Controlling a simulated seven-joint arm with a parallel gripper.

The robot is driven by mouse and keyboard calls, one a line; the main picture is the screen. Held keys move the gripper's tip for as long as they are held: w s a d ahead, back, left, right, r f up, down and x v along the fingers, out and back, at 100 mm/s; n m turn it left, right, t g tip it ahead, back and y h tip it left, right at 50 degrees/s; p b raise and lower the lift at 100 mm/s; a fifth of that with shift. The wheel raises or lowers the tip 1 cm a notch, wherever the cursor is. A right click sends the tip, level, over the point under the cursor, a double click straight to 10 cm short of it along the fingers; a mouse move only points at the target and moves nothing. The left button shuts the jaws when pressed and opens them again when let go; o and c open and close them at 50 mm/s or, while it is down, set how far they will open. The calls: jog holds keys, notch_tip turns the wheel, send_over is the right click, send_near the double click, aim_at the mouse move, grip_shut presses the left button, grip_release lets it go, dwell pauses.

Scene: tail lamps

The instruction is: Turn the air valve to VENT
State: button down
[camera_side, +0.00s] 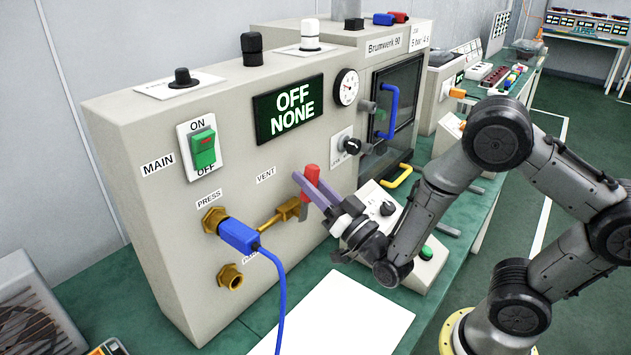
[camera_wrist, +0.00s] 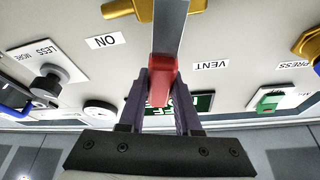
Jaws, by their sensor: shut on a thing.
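The air valve has a red-tipped lever (camera_side: 310,176) and a brass body (camera_side: 287,209) on the beige machine's front. My gripper (camera_side: 314,188) has its purple fingers shut on the lever. In the wrist view the lever's red end (camera_wrist: 162,80) is between the fingers (camera_wrist: 161,98), with a grey bar running up from it. There the lever lies between the ON label (camera_wrist: 103,41) and the VENT label (camera_wrist: 210,65), pointing at neither. The VENT label (camera_side: 266,175) is left of the lever in the side view, where I cannot see the valve's ON label.
A blue plug (camera_side: 239,235) with a hanging cable sits in the port under PRESS. A bare brass port (camera_side: 230,277) is below it. The display (camera_side: 289,108) reads OFF NONE. A green main switch (camera_side: 203,149), gauge (camera_side: 347,87) and black knob (camera_side: 351,145) are nearby.

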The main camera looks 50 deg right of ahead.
jog(key=shift+a+r+n+y, duration=0.1)
jog(key=shift+a+n+y, duration=0.3)
jog(key=shift+n, duration=0.45)
jog(key=shift+a+f+n+y, duration=0.1)
jog(key=shift+a+n+y, duration=0.35)
jog(key=shift+n, duration=0.45)
jog(key=shift+a+r+n+y, duration=0.1)
jog(key=shift+a+n+y, duration=0.15)
jog(key=shift+n+y, duration=0.45)
jog(key=shift+n, duration=0.25)
jog(key=c, duration=0.6)
grip_release()
jog(key=v, duration=1.2)
jog(key=shift+a, duration=0.1)
